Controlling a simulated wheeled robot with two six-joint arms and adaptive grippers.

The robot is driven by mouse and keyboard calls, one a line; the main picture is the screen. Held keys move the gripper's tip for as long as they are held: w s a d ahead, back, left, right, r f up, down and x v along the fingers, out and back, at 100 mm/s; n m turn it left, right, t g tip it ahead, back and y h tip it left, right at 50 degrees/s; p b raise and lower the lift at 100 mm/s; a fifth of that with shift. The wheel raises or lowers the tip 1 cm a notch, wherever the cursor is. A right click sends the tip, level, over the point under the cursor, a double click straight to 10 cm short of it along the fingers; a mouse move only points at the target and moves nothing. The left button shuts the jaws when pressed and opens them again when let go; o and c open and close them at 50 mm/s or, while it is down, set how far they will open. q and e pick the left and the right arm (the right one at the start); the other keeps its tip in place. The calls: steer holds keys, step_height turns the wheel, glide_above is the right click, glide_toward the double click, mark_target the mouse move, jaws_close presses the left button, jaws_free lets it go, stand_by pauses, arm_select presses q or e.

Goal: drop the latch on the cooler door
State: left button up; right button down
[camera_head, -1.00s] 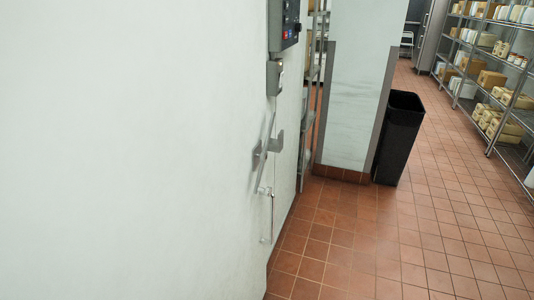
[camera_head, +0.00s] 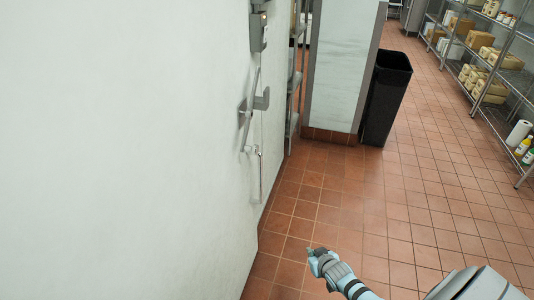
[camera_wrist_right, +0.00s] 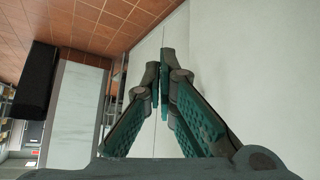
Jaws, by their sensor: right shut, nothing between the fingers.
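The cooler door (camera_head: 110,150) is the pale, flat surface filling the left of the head view. Its latch (camera_head: 250,112) is a slim metal bar, steeply tilted, beside a grey bracket (camera_head: 262,99) at the door's right edge. A slim upright handle (camera_head: 256,172) sits below it. My right gripper (camera_head: 311,250) is low in the head view, shut and empty, below and right of the latch and clear of it. In the right wrist view its fingers (camera_wrist_right: 163,85) are together before a pale surface with a seam. The latch cannot be made out there. My left gripper is not in view.
A black bin (camera_head: 386,98) stands beside a pale wall end (camera_head: 335,75). Wire shelves (camera_head: 490,65) with boxes and bottles line the right side. The tiled floor (camera_head: 400,200) between is clear.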

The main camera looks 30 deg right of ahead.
steer(key=w+d+r+m+t, duration=0.2)
steer(key=w+r+m+t, duration=0.15)
steer(key=w+r, duration=0.75)
steer(key=w+a+r+m+t, duration=0.1)
steer(key=w+r+m+t, duration=0.1)
steer(key=r+m, duration=0.5)
steer(key=w+a+r+m+t+y+b, duration=0.1)
steer(key=w+r+m, duration=0.3)
steer(key=r+m, duration=0.4)
step_height(320, 180, up, 5)
steer(key=shift+w+a+f+t, duration=0.15)
steer(key=shift+a+t, duration=0.3)
steer(key=shift+t, duration=0.1)
steer(key=shift+w, duration=0.1)
steer(key=w+f+b, duration=0.3)
steer(key=w+b, duration=0.4)
steer(key=w, duration=0.3)
steer(key=shift+s+a+r+p, duration=1.1)
steer(key=shift+s+a+p, duration=0.1)
steer(key=shift+s, duration=0.05)
